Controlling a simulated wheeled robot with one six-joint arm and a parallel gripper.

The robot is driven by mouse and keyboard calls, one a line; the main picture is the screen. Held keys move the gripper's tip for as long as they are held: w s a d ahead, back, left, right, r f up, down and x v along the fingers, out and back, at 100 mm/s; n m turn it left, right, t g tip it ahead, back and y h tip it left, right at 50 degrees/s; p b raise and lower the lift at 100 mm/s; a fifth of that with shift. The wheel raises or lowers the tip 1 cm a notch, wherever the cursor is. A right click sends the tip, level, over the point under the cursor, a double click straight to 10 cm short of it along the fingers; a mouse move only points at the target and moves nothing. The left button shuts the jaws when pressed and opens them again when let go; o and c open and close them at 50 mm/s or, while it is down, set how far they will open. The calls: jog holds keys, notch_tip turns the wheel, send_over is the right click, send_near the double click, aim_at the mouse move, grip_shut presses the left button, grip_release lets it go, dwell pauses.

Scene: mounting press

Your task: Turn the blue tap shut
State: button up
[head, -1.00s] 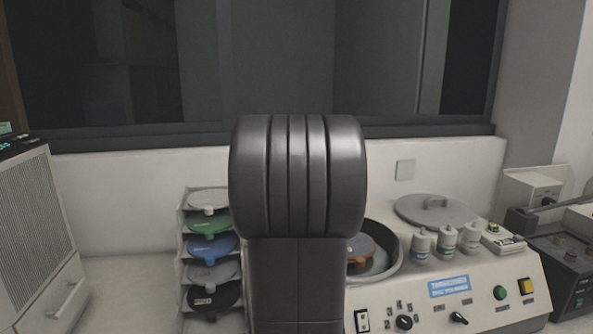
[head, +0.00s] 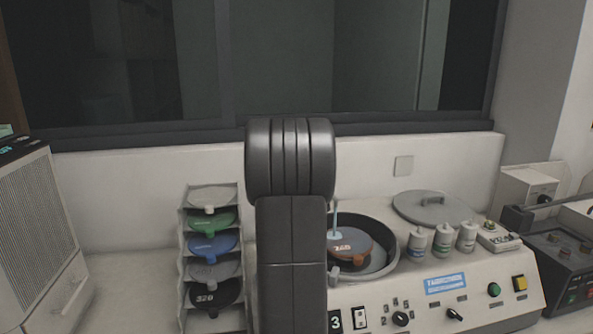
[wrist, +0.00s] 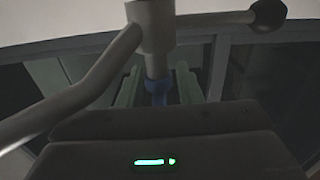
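In the wrist view a blue part (wrist: 160,91), which looks like the blue tap, sits below a pale grey vertical post (wrist: 157,62). My gripper (wrist: 158,88) shows two pale greenish fingers apart, one on each side of the blue part. I cannot tell whether they touch it. A thin pale blue vertical streak (head: 336,222), perhaps water, stands over an orange-brown disc (head: 352,247) in the machine's round bowl.
In the wrist view a grey bar (wrist: 70,105) and a dark ball knob (wrist: 268,15) lie close by. A rack of coloured discs (head: 210,222) stands left of my arm. Several bottles (head: 443,240), a round lid (head: 433,207) and a control panel (head: 462,303) are at the right.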

grip_shut()
jog(key=shift+m+h, duration=0.7)
jog(key=shift+h, duration=0.4)
jog(key=shift+d+r+m+h, duration=0.15)
jog(key=shift+m+h, duration=0.45)
jog(key=shift+h, duration=0.3)
jog(key=shift+s+d+m+g+h+p, duration=0.3)
jog(key=shift+m+g+h+p, duration=0.7)
jog(key=shift+m+g+h, duration=1.65)
jog(key=shift+s+d+m+g+h+p, duration=0.25)
jog(key=shift+m+g+h+p, duration=0.75)
jog(key=shift+m+g+h, duration=1.6)
jog(key=shift+s+d+m+g+h+p, duration=0.15)
jog(key=shift+d+m+g+h+p, duration=0.2)
jog(key=shift+m+g+h+p, duration=1.75)
jog(key=shift+m+h+b, duration=0.45)
jog(key=shift+h+b, duration=0.65)
jog(key=shift+h, duration=0.15)
